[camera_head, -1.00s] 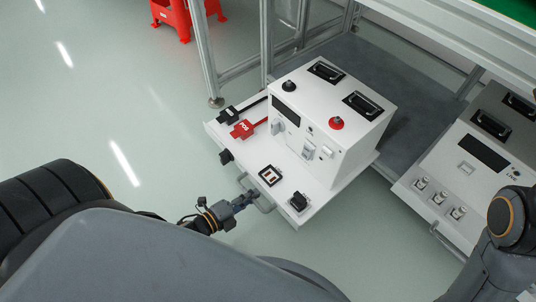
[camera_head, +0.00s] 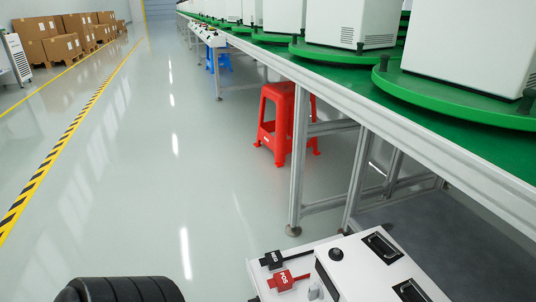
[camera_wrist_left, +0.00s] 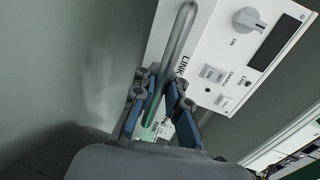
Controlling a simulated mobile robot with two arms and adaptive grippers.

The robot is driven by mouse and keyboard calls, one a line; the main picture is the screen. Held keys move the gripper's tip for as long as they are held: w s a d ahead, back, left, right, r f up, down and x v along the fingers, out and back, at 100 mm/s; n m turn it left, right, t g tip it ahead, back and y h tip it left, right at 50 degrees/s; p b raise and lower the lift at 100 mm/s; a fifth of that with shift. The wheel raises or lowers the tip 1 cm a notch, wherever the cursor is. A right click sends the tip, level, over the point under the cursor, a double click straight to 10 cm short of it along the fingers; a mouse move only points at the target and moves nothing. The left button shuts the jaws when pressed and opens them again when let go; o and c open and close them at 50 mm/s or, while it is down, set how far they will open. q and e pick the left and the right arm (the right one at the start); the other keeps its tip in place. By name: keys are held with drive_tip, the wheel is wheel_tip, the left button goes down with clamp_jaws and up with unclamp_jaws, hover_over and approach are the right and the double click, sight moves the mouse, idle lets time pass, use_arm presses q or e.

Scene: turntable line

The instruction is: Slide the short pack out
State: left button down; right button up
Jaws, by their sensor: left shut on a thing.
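In the left wrist view my left gripper (camera_wrist_left: 163,88) is shut around a grey metal bar handle (camera_wrist_left: 182,35). The handle stands in front of a white panel (camera_wrist_left: 208,40) with the word LINK, a grey knob, small switches and a dark display. In the head view a white pack (camera_head: 370,276) with black recessed grips on top shows at the bottom right, cut off by the frame edge. My right gripper is in neither current view.
A metal bench leg (camera_head: 299,160) stands just behind the pack, under a long bench with green turntables (camera_head: 455,90). A red stool (camera_head: 284,125) stands beyond the leg. The floor to the left is open up to a yellow-black stripe (camera_head: 60,150).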

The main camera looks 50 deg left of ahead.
use_arm(q)
drive_tip(key=shift+w+r, duration=0.1)
drive_tip(key=shift+w, duration=0.05)
drive_tip(key=c, duration=1.4)
unclamp_jaws()
drive_tip(key=shift+s+a, duration=0.2)
drive_tip(key=shift+s, duration=0.3)
drive_tip(key=v, duration=1.1)
drive_tip(key=shift+r, duration=0.15)
